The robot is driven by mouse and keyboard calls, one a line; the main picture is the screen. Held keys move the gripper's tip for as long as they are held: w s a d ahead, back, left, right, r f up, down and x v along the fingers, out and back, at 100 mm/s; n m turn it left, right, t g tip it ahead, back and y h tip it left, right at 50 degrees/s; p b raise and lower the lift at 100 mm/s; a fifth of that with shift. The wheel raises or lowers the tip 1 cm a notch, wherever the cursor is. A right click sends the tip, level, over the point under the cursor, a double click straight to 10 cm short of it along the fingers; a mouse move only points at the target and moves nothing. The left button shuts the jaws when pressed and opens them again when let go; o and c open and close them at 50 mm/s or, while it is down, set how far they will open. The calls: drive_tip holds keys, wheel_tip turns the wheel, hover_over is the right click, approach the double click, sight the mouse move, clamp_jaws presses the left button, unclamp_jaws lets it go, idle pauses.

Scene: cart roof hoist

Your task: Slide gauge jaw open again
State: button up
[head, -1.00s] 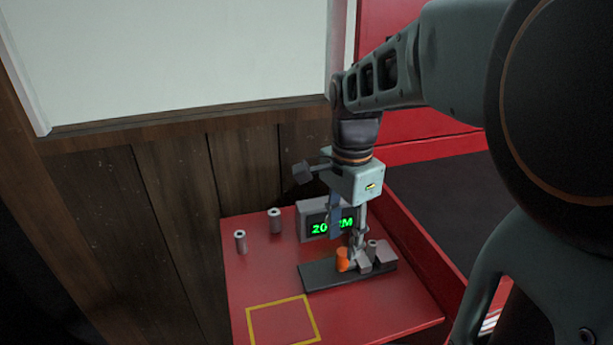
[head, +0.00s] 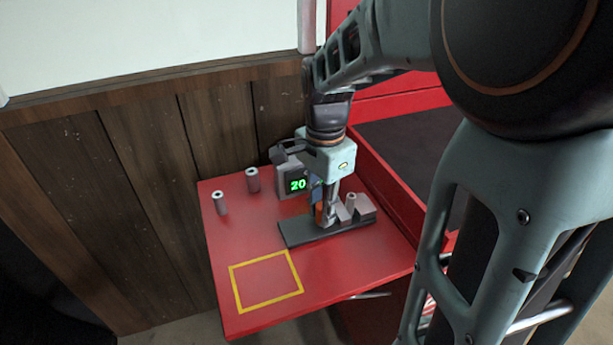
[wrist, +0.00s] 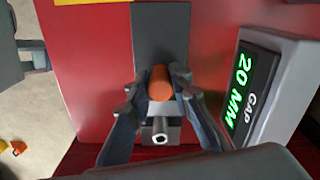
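The gauge (head: 296,238) is a dark flat base with grey jaw blocks on the red shelf; its base also shows in the wrist view (wrist: 160,30). An orange knob (wrist: 160,83) stands on it. My gripper (wrist: 160,80) points down with a finger on each side of the knob, and both fingertips appear to touch it. A grey hollow cylinder (wrist: 160,130) sits by the grey blocks (head: 364,207), just behind the knob; whether the jaws touch it I cannot tell.
Two more grey cylinders (head: 219,203) (head: 252,180) stand at the left back of the red shelf (head: 230,240). A yellow square outline (head: 266,281) on its front left is empty. A wooden wall (head: 150,180) rises behind.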

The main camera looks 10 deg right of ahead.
clamp_jaws()
drive_tip(key=shift+s+a, duration=0.2)
drive_tip(key=shift+a, duration=1.2)
drive_tip(key=o, duration=0.9)
unclamp_jaws()
drive_tip(key=shift+d, duration=0.1)
wheel_tip(320, 180, up, 12)
